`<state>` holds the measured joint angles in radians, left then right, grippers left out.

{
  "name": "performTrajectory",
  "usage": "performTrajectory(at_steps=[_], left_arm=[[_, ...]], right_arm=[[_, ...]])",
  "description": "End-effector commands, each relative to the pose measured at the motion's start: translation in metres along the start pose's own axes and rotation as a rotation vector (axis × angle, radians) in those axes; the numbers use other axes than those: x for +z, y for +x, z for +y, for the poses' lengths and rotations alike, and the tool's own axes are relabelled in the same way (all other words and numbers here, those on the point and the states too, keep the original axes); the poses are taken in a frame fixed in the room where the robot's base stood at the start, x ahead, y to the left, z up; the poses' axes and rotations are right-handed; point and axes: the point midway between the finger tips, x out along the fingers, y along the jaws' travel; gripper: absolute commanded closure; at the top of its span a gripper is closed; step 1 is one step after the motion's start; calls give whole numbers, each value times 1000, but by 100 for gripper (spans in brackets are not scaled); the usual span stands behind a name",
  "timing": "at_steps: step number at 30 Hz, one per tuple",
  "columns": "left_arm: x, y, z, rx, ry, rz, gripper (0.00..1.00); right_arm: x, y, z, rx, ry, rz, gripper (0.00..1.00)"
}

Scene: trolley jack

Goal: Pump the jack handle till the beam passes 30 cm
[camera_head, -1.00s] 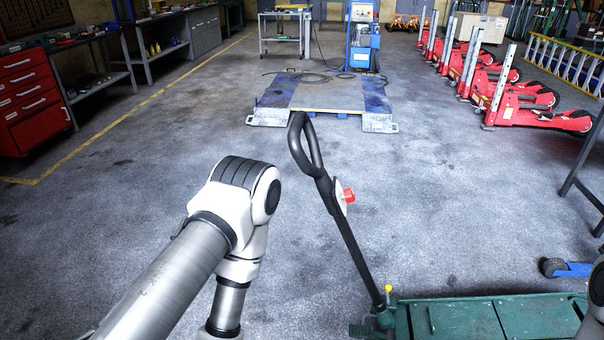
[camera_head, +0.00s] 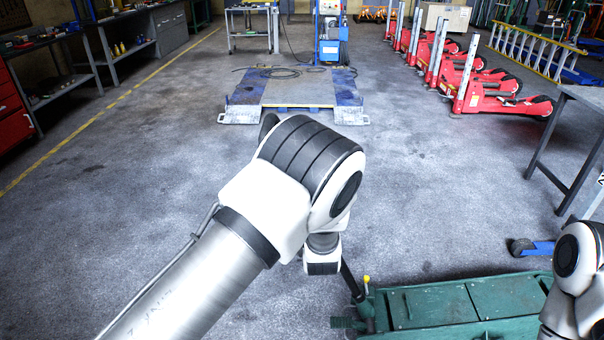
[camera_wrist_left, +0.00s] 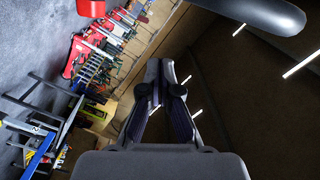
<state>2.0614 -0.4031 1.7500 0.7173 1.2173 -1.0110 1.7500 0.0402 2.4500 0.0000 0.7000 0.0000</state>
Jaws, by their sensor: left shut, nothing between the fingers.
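In the left wrist view my left gripper (camera_wrist_left: 161,68) is shut and empty. A thick black bar, apparently the handle (camera_wrist_left: 262,12), crosses the top right, apart from the fingers. A red part (camera_wrist_left: 90,8) shows at the top edge. My right gripper is out of view.
A metal table (camera_head: 584,100) stands at the right, with a blue wheeled part (camera_head: 535,247) on the floor near it. Red lifting columns (camera_head: 490,95) line the back right. A blue platform (camera_head: 345,100) lies ahead. The floor left and centre is clear.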

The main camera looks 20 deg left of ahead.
Motion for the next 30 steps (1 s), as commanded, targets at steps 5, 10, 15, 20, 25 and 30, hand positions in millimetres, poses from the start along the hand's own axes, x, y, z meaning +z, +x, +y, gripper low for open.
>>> performTrajectory(at_steps=[5,10,15,20,25,30], left_arm=[[1,0,1,3,-1,-2,100],[1,10,0,4,-5,-3,100],[2,40,0,4,-6,-4,100],[2,76,0,4,-6,-4,100],[14,104,0,8,-1,-8,100],[35,108,1,7,-2,-5,100]], right_arm=[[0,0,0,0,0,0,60],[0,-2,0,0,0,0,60],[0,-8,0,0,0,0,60],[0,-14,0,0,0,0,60],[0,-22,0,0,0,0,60],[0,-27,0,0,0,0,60]])
